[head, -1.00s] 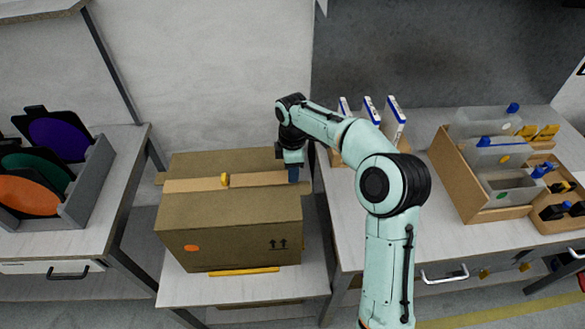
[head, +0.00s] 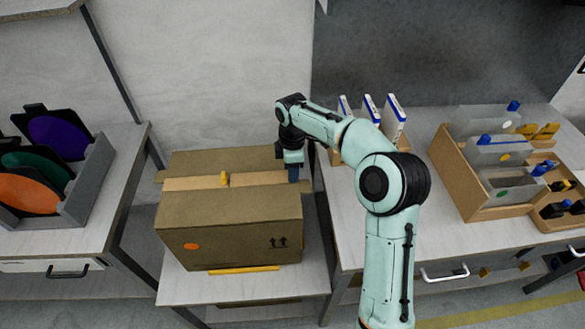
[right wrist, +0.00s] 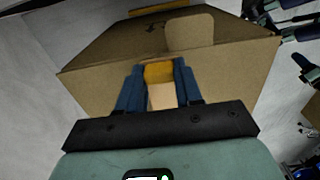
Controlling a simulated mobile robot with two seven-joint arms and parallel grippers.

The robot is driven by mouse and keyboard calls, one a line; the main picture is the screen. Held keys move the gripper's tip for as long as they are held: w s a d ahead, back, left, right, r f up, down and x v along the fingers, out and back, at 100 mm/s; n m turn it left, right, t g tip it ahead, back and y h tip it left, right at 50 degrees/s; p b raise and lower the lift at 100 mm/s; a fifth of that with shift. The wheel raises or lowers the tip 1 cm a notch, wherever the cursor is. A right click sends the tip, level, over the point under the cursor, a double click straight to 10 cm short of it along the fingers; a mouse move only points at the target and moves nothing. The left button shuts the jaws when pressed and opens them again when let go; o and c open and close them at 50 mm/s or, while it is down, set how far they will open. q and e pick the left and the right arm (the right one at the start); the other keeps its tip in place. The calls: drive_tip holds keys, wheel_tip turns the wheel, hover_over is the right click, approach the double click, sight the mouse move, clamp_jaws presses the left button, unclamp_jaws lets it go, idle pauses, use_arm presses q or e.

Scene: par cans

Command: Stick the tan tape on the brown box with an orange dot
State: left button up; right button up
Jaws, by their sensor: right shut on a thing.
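The brown box (head: 228,232) stands on a small table, an orange dot (head: 191,246) on its front. The tan tape (head: 257,179) lies as a strip along the middle of its top, between the flaps. A small yellow piece (head: 224,179) sits midway along the strip. My right gripper (head: 293,174) points down at the right end of the strip. In the right wrist view, a yellow block (right wrist: 158,72) and pale tan material (right wrist: 162,96) show between its blue fingers, which are closed on the tape. The exact contact is partly hidden. My left gripper is out of view.
A yellow strip (head: 243,269) lies before the box. At left, a grey rack (head: 88,187) holds coloured discs. On the right bench, a wooden crate (head: 450,180) holds clear containers, and white-and-blue packs (head: 393,118) stand behind my arm. The small table's front edge is close to the box.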

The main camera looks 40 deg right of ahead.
drive_tip(key=shift+f, duration=0.15)
drive_tip(key=o, duration=1.1)
drive_tip(key=shift+c, duration=0.2)
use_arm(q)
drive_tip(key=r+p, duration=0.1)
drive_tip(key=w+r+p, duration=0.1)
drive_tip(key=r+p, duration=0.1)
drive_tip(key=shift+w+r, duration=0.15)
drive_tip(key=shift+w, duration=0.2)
use_arm(e)
wheel_tip(320, 180, up, 13)
drive_tip(key=shift+r, duration=0.2)
